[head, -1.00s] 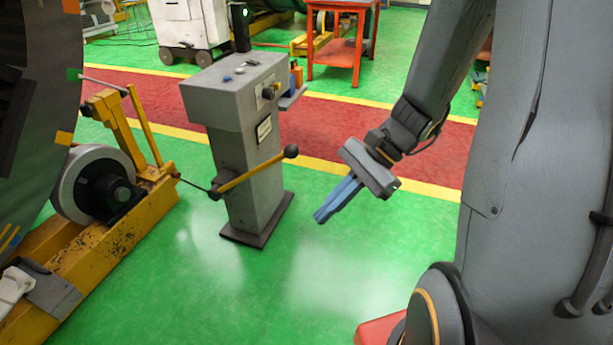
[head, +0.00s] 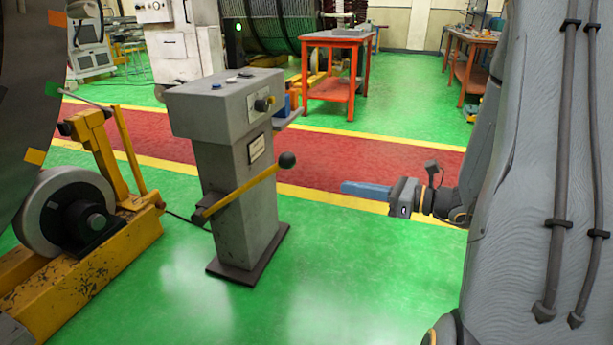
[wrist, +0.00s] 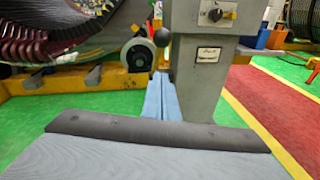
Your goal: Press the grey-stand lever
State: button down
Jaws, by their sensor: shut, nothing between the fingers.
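The grey stand (head: 235,170) stands upright on the green floor, left of centre in the head view. Its yellow lever (head: 240,190) slants up to the right from a pivot low on the stand and ends in a black ball knob (head: 287,160). My gripper (head: 343,187) is shut and empty, its blue fingers pointing left, to the right of the knob and apart from it. In the wrist view the closed blue fingers (wrist: 160,95) point ahead at the stand (wrist: 200,75). The black knob (wrist: 162,37) shows just above the fingertips; the lever's yellow bar is hard to make out there.
A yellow machine frame with a roller (head: 75,215) stands left of the stand. A red table (head: 335,65) is behind, past the red floor lane (head: 330,160). The green floor (head: 340,270) in front and to the right of the stand is clear.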

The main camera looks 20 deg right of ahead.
jog(key=r+b+x, duration=0.2)
jog(key=x, duration=1)
jog(key=shift+w+a+r, duration=0.3)
jog(key=shift+w+r, duration=0.05)
jog(key=shift+w, duration=0.15)
